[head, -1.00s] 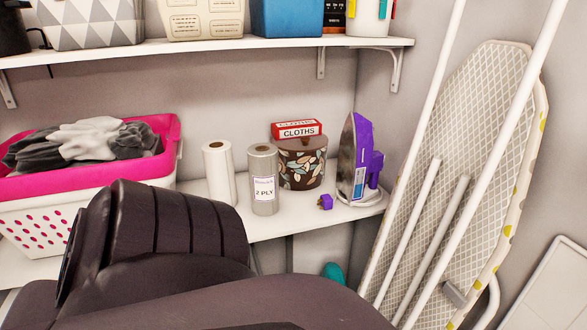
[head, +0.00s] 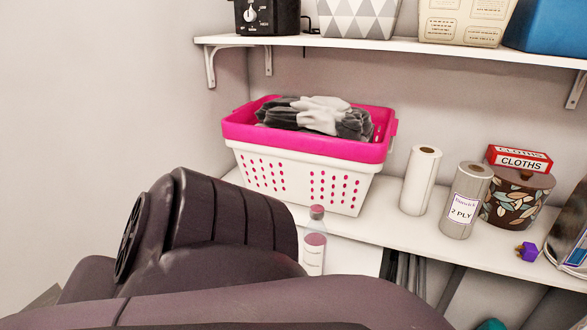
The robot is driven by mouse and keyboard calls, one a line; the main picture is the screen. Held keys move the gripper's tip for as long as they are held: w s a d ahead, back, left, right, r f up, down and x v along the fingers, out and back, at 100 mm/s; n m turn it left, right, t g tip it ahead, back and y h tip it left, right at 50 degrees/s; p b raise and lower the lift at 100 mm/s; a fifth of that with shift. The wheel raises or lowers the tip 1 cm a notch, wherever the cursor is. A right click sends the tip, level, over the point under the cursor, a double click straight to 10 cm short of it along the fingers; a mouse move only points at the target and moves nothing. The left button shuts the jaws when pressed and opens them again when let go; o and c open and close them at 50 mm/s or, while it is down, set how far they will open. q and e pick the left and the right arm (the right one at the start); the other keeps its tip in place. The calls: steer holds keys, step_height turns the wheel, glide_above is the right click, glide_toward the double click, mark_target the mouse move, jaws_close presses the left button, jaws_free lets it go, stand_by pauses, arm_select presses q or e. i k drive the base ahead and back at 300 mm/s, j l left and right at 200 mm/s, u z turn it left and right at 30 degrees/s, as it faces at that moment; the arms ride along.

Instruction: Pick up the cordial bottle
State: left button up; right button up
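A clear bottle (head: 314,252) with a pinkish cap and a pink-and-white label stands upright at the lower centre of the head view, in front of the laundry basket. It looks like the cordial bottle, but I cannot read its label. My dark arm hides its lower end, so I cannot tell what it stands on. Neither gripper shows in the head view; only a bulky part of my arm fills the lower left and the bottom.
A pink-rimmed white laundry basket (head: 300,178) with grey and white cloths stands on the lower shelf (head: 400,232). To its right are two rolls (head: 420,181) (head: 466,200), a patterned pot (head: 517,200) with a cloths box (head: 519,158), a purple plug (head: 527,251) and a partly cut-off iron (head: 574,235).

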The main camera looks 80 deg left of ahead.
mark_target(314, 235)
steer(key=i+j+u, duration=0.15)
steer(key=u, duration=2.25)
